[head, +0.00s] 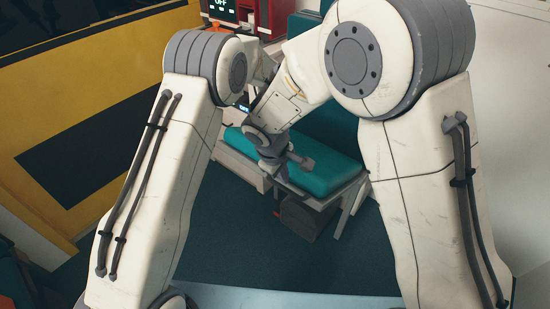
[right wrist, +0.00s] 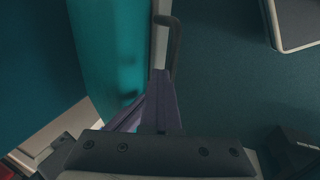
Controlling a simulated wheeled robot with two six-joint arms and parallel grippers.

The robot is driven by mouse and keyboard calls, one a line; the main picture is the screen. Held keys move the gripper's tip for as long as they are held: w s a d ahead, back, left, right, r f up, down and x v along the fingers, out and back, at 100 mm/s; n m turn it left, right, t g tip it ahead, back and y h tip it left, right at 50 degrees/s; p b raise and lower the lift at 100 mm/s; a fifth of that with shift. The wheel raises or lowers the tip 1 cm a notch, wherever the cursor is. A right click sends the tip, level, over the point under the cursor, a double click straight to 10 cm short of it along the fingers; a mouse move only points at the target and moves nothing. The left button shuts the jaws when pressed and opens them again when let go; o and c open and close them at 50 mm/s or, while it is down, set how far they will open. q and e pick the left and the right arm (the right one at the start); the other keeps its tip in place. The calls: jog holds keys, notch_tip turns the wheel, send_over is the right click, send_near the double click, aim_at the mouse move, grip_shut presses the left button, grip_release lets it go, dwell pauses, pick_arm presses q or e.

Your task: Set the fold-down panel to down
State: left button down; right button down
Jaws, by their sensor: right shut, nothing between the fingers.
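The likely fold-down panel is the teal padded seat panel (head: 325,170), which lies roughly level in the head view behind my right arm. It fills the left of the right wrist view (right wrist: 105,50), with a pale strip along its edge. A dark bent handle (right wrist: 174,45) stands out from that edge. My right gripper (head: 282,177) is at the panel's front edge. Its purple-grey fingers (right wrist: 160,75) are shut and empty, close to the handle's near end; I cannot tell whether they touch. My left gripper is not in view.
Dark teal floor (head: 270,250) lies open in front of the seat. A dark box (head: 302,217) stands under the seat. A yellow and black wall (head: 80,130) is at the left, and a red unit with a display (head: 222,8) is at the back.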

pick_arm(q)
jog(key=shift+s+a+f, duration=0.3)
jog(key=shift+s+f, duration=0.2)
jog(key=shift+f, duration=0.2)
pick_arm(e)
jog(key=c, duration=0.8)
grip_release()
jog(key=shift+c, duration=0.2)
